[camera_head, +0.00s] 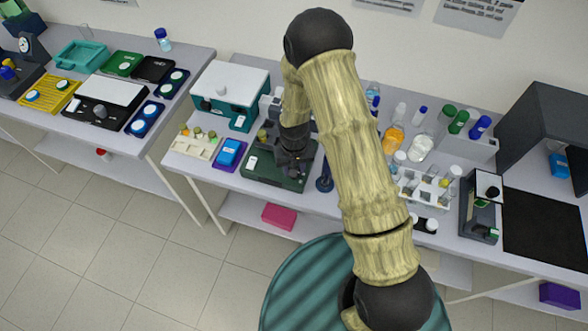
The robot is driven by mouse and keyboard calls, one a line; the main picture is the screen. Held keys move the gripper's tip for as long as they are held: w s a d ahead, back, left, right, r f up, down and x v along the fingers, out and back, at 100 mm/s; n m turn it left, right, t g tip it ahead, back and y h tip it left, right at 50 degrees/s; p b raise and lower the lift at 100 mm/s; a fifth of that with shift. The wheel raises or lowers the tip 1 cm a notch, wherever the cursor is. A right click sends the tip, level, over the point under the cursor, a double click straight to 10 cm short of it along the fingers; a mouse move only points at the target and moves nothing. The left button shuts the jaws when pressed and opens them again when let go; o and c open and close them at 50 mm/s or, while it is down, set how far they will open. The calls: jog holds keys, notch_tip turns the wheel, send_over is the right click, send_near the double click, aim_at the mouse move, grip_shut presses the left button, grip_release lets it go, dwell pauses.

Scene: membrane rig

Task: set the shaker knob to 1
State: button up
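My gripper (291,168) points down over a dark green device (262,178) on the middle table. Its fingers are small and dark against the device, so I cannot tell whether they are open or touching it. The arm hides part of the device. The device has a white switch-like piece (252,162) at its left. On the left table, a black unit with a white flat plate (111,91) has a round grey knob (100,111) on its front; it looks like a shaker. The knob's setting is too small to read.
A teal box with a white top (239,110) stands behind and left of my gripper. A blue item on a purple base (228,152) and a cream rack (197,145) are to the left. Bottles and a tube rack (427,186) stand right of the arm. A gap separates the tables.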

jog(key=n+b, duration=0.3)
jog(key=n, duration=0.3)
jog(key=n+b, duration=0.1)
jog(key=n, duration=0.5)
jog(key=shift+n, duration=0.3)
jog(key=n, duration=0.4)
jog(key=shift+r+n, duration=0.1)
jog(key=shift+n, duration=0.2)
jog(key=shift+n+p, duration=0.5)
jog(key=shift+n, duration=1.4)
jog(key=shift+w, duration=0.1)
jog(key=o, duration=1)
notch_tip(320, 180, up, 17)
jog(key=b, duration=0.1)
jog(key=shift+r+b, duration=0.15)
jog(key=shift+b, duration=0.25)
